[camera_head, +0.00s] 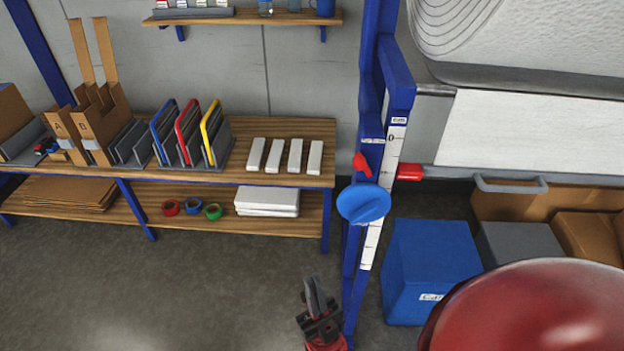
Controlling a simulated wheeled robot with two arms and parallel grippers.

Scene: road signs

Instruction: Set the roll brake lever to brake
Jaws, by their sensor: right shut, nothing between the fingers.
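The red brake lever (362,164) is on the blue upright frame (398,80) in the head view. It is small and tilted, with its upper end toward the left. A round blue knob or disc (363,204) sits just below it. My right gripper (314,287) is below and to the left of the lever, well apart from it. Its dark fingers point up and are shut with nothing between them. My left gripper is not in view. The lettering on the small labels near the lever is too small to read.
A white scale strip (391,150) runs down the frame. A red piece (409,171) sits on the bar to its right, under a white sheet (540,135). A blue bin (432,262) stands right of the frame. A wooden shelf (290,180) is left. The floor (220,275) before it is clear.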

